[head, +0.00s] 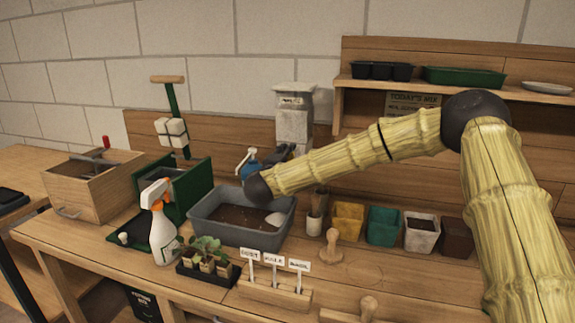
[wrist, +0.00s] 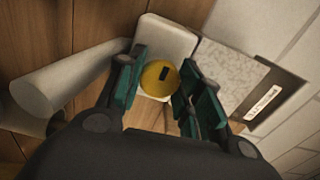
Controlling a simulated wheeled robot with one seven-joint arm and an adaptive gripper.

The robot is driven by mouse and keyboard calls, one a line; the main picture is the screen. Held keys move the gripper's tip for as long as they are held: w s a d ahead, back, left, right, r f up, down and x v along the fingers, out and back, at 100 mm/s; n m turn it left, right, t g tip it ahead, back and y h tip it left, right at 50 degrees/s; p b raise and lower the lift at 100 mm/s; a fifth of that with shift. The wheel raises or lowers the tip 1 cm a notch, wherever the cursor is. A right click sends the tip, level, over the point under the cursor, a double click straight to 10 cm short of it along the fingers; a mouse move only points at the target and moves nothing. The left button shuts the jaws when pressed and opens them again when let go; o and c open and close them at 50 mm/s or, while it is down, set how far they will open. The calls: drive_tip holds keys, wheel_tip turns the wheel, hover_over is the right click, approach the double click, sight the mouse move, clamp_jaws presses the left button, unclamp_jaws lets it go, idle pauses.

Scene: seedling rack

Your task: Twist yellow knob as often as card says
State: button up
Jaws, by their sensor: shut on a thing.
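The yellow knob (wrist: 157,82) shows in the wrist view on a pale, rounded block, with a dark mark on its face. My gripper (wrist: 163,70) has its teal-padded fingers on either side of the knob and is shut on it. In the head view my gripper (head: 280,154) is at the front of a grey-white dispenser (head: 294,125), and the knob is hidden there. The card (head: 401,102) headed "TODAY'S MIX" is on the back board under the shelf. My arm covers part of it, and its smaller lines are too small to read.
A grey tub (head: 240,234) with soil and a white scoop is below my gripper. A spray bottle (head: 162,228), seedling tray (head: 207,274) and label rack (head: 275,292) stand at the front. Several coloured pots, including a yellow one (head: 348,220), stand to the right.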

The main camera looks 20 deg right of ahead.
drive_tip(key=shift+f+m+b, duration=0.2)
drive_tip(key=shift+m+b, duration=0.1)
idle(0.4)
drive_tip(key=o, duration=0.9)
drive_tip(key=shift+c, duration=0.2)
drive_tip(key=shift+o, duration=0.9)
drive_tip(key=shift+r, duration=0.1)
drive_tip(key=shift+s+a, duration=0.1)
drive_tip(key=v, duration=1.1)
drive_tip(key=shift+s+a, duration=0.25)
drive_tip(key=shift+s, duration=0.05)
